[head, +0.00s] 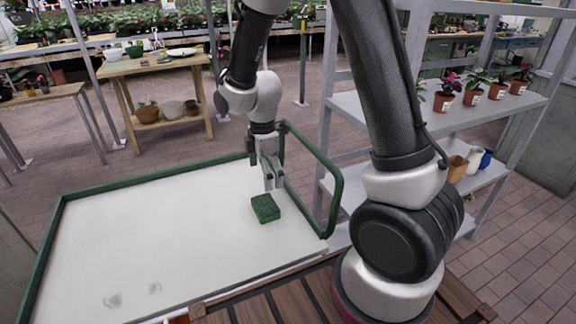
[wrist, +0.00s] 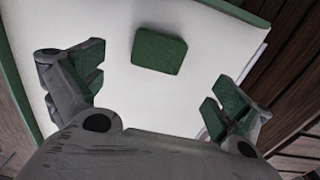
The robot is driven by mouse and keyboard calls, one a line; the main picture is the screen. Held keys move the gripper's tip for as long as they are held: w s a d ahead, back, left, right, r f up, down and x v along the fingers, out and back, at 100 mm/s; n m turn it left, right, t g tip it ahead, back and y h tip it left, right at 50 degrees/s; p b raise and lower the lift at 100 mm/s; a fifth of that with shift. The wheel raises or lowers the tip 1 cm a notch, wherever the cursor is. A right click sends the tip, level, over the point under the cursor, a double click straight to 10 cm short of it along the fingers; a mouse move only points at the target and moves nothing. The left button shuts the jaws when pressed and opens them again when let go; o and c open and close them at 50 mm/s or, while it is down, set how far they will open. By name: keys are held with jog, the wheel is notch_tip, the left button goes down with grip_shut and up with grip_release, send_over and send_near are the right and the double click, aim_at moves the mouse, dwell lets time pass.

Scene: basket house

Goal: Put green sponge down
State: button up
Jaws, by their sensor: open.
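The green sponge (head: 265,208) lies flat on the white surface of a green-rimmed tray table (head: 150,225), near its right end. My gripper (head: 273,182) is just above and behind the sponge in the head view, apart from it. In the wrist view the sponge (wrist: 159,51) lies beyond the fingertips, between their lines. My gripper (wrist: 160,92) has its fingers spread wide with nothing between them.
A green rail (head: 325,170) rises at the tray's right end, close to my gripper. A grey shelf (head: 460,118) with potted plants stands to the right. A wooden table (head: 150,66) stands behind. Most of the white surface is clear.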

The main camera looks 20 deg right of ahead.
jog(key=s+d+r+m+t, duration=0.1)
jog(key=s+d+r+m, duration=0.35)
jog(key=r, duration=0.35)
jog(key=s+d+r+m+t, duration=0.1)
jog(key=s+d+r+m, duration=0.3)
jog(key=r, duration=0.5)
jog(key=s+d+r+m+t, duration=0.1)
jog(key=s+d+r+m, duration=0.1)
jog(key=s+r+m, duration=0.1)
jog(key=s+d+r+m+t, duration=0.1)
jog(key=s+d+r+m, duration=0.2)
jog(key=s+m, duration=0.3)
jog(key=s, duration=0.2)
jog(key=shift+s+d+r, duration=0.2)
jog(key=shift+s+d, duration=0.1)
jog(key=shift+m, duration=0.25)
